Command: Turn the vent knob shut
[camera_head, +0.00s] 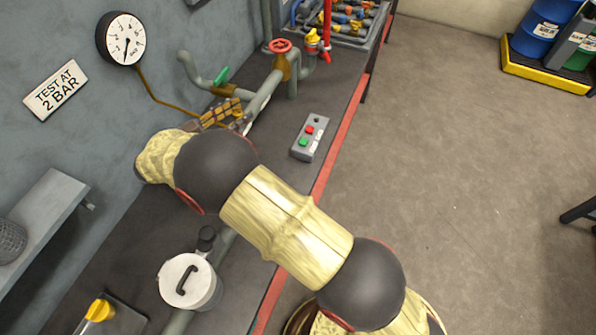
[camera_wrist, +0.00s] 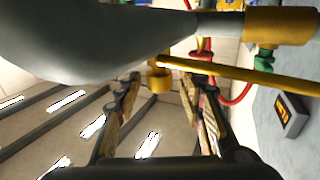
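My gripper (camera_head: 222,112) is by the wall, at the pipework over the bench, partly hidden behind my wrist. In the wrist view its two fingers (camera_wrist: 160,95) stand apart, with a gap between them. A small brass-coloured knob (camera_wrist: 159,80), likely the vent knob, shows between the fingertips, at the end of a yellow rod (camera_wrist: 235,68). I cannot tell whether a finger touches it. In the head view I cannot make the knob out. A green handle (camera_head: 221,75) sits on the pipe just beyond the gripper.
A large grey pipe (camera_wrist: 110,35) crosses close above the fingers. A red handwheel (camera_head: 280,46) and a yellow knob (camera_head: 312,36) stand farther back. A gauge (camera_head: 126,38) hangs on the wall. A button box (camera_head: 309,137) and lidded pot (camera_head: 188,281) are on the bench.

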